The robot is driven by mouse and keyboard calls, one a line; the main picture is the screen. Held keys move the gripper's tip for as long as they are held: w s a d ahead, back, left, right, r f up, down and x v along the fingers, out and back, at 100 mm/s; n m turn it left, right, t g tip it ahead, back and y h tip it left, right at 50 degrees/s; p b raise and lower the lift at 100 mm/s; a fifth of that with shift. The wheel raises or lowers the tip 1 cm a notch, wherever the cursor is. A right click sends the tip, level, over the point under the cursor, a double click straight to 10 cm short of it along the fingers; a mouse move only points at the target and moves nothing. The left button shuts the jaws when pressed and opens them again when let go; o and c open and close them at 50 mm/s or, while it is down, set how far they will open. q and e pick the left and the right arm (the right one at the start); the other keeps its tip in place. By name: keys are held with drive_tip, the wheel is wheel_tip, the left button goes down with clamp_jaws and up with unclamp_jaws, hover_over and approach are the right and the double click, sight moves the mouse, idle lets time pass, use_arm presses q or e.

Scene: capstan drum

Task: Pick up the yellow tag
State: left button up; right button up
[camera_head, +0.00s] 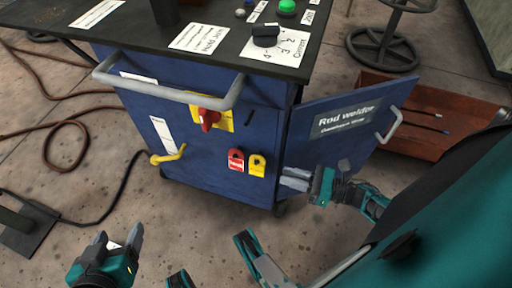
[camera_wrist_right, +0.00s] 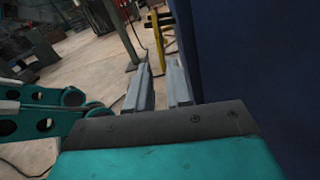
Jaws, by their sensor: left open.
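The yellow tag (camera_head: 257,165) hangs on the front of the blue cabinet (camera_head: 205,155), just right of a red tag (camera_head: 236,160). My right gripper (camera_head: 283,178) is just right of and slightly below the yellow tag, apart from it, with its fingers pointing left. In the right wrist view its two fingers (camera_wrist_right: 160,80) are parted with nothing between them. A yellow shape (camera_wrist_right: 167,25) shows beyond them along the blue panel; I cannot tell if it is the tag. My left gripper (camera_head: 118,240) is open over the floor at lower left, away from the cabinet.
The cabinet's door (camera_head: 350,120), labelled "Rod welder", stands open behind my right gripper. A grey handle bar (camera_head: 170,92), a red rotary switch (camera_head: 208,118) and a yellow hook (camera_head: 168,156) stick out from the front. A reddish tray (camera_head: 425,150) lies at right. Cables cross the left floor.

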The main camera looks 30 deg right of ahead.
sight(257, 166)
drive_tip(key=x, duration=0.7)
drive_tip(key=shift+w+a, duration=0.15)
drive_tip(key=shift+w, duration=0.05)
drive_tip(key=shift+r, duration=0.15)
drive_tip(key=shift+c, duration=0.3)
clamp_jaws()
